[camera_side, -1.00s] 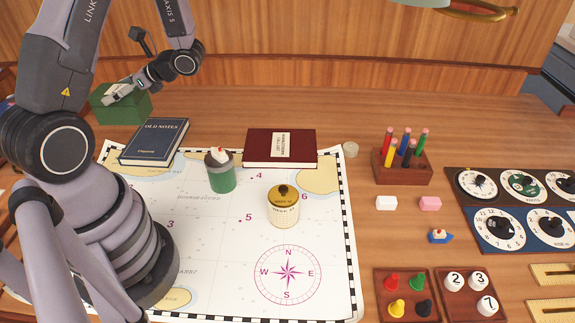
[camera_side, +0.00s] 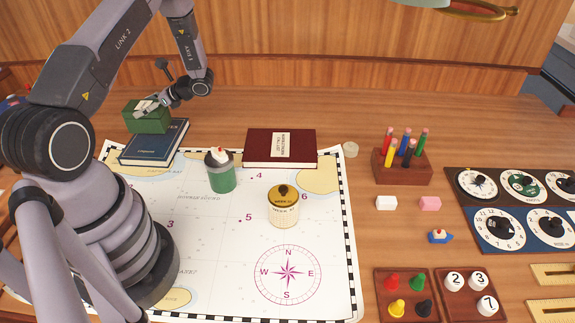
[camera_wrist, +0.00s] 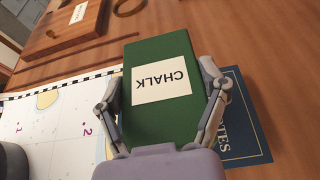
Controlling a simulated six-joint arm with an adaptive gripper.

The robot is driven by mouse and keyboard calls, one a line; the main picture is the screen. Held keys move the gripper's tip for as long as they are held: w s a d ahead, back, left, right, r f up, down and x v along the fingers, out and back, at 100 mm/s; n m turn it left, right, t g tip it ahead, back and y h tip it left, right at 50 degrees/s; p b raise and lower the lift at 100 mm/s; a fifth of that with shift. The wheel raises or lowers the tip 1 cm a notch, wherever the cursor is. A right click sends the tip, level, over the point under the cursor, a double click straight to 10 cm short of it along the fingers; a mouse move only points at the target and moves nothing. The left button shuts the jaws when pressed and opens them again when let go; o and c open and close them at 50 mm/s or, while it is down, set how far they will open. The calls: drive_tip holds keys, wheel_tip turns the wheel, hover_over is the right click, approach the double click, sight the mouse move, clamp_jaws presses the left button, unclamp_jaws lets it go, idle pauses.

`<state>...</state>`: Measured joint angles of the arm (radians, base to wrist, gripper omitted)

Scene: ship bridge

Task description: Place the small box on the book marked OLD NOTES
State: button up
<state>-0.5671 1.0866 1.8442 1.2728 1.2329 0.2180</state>
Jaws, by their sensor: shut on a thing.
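The small box is green with a CHALK label (camera_wrist: 161,125); in the side view the box (camera_side: 146,120) is at the upper left. My gripper (camera_side: 150,106) is shut on it, with a finger along each side in the wrist view. The dark blue book marked OLD NOTES (camera_side: 152,147) lies at the chart's upper left corner. In the wrist view the book (camera_wrist: 248,125) shows partly, to the right of and beneath the box. I cannot tell whether box and book touch.
A green and grey container (camera_side: 222,178) stands on the chart (camera_side: 190,245), right of the book. A dark red book (camera_side: 258,147) and a round tin (camera_side: 283,210) are further right. A pencil block (camera_side: 402,170) stands beyond the chart.

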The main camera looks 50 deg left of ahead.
drive_tip(key=shift+w+a+f, duration=0.1)
drive_tip(key=shift+a+f, duration=0.05)
drive_tip(key=shift+f, duration=0.8)
drive_tip(key=shift+w+a+f, duration=0.1)
drive_tip(key=shift+f, duration=0.8)
drive_tip(key=shift+f, duration=0.15)
drive_tip(key=o, duration=1.2)
drive_tip(key=shift+o, duration=0.2)
